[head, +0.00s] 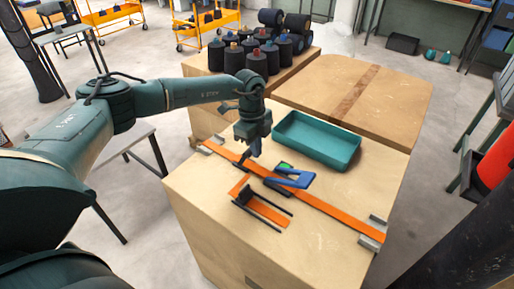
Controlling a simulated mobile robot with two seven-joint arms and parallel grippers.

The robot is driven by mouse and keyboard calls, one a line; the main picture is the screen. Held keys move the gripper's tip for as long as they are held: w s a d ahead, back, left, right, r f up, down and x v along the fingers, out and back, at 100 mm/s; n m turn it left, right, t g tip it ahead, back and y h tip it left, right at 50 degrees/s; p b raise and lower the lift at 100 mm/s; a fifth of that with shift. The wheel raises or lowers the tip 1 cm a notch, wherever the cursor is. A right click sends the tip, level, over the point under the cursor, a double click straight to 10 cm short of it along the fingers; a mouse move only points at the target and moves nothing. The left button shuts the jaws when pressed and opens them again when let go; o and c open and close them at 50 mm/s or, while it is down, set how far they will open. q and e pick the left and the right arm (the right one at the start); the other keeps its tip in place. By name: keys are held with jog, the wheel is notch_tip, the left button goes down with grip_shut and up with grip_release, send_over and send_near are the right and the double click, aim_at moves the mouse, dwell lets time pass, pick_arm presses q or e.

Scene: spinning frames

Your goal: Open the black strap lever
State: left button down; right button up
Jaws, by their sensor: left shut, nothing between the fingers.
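An orange strap (325,210) runs diagonally across the top of the wooden block. Near its middle is a buckle with a blue lever-like part (293,179) and a small green part (285,166). In front of it, two dark bars (264,212) lie around an orange piece (265,207); this looks like the black strap lever, but its exact shape is too small to tell. My left gripper (254,157) points down just left of and behind the buckle, over the strap. It is shut and empty. Whether it touches the strap cannot be told. My right gripper is not in view.
A teal tray (318,144) stands on the block behind the buckle. Grey brackets (372,239) hold the strap's right end. Dark spools (257,63) stand on a wooden surface at the back. The block's front right top is clear.

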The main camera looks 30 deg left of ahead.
pick_arm(q)
jog(key=shift+a+r+h, duration=0.1)
jog(key=shift+a+h, duration=0.15)
jog(key=shift+h, duration=0.05)
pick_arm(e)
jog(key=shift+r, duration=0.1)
